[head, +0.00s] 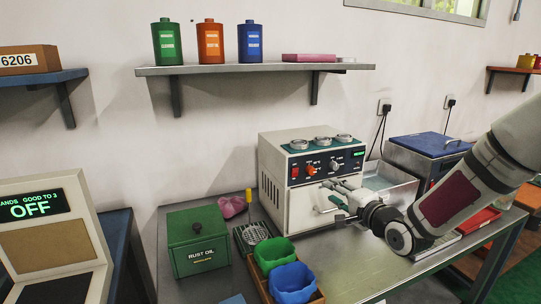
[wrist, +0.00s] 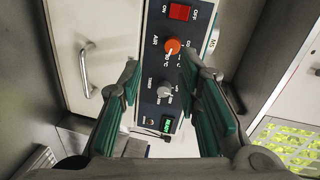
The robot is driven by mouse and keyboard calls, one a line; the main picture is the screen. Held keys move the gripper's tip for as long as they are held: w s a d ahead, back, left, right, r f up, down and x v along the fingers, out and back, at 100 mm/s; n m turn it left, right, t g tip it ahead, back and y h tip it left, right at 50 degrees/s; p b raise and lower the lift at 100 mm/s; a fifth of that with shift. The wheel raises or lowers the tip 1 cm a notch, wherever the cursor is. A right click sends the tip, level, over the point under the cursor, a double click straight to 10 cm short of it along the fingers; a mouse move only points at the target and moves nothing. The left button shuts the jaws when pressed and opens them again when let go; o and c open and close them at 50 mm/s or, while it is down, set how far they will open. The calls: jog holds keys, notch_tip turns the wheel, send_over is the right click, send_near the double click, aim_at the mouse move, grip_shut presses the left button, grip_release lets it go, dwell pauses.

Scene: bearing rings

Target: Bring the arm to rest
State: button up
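My arm (head: 470,185) reaches in from the right in the head view, over the metal bench. My gripper (head: 336,194) is in front of the cream machine (head: 272,165), near its door handle. In the wrist view my gripper (wrist: 160,78) has its two green-padded fingers spread apart, with nothing between them. Behind them is the machine's dark control panel (wrist: 155,70), with a red switch, an orange knob and a lit green display. The machine's door handle (wrist: 88,82) is left of the fingers. Whether a finger touches the machine cannot be told.
Several metal rings sit on the machine's top. Left on the bench (head: 350,284) are a green rust oil box (head: 196,240), a green bin (head: 274,256) and a blue bin (head: 292,282). A blue-lidded tank (head: 425,152) and a red tray (head: 478,219) are right. A shelf (head: 230,69) hangs above.

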jog(key=s+a+r+n+g+h+p, duration=0.1)
jog(key=s+r+n+g, duration=0.2)
jog(key=s, duration=1)
jog(key=s+a+r+n+g+h+p, duration=0.1)
jog(key=s+r+n+g, duration=0.3)
jog(key=s, duration=1)
jog(key=s+r+n+g+h+p, duration=0.2)
jog(key=s+r+n+g+h, duration=0.1)
jog(key=s, duration=1.1)
jog(key=r+n+g, duration=0.1)
jog(key=n, duration=0.1)
jog(key=shift+s+a+r+n, duration=0.2)
jog(key=shift+a+n, duration=0.2)
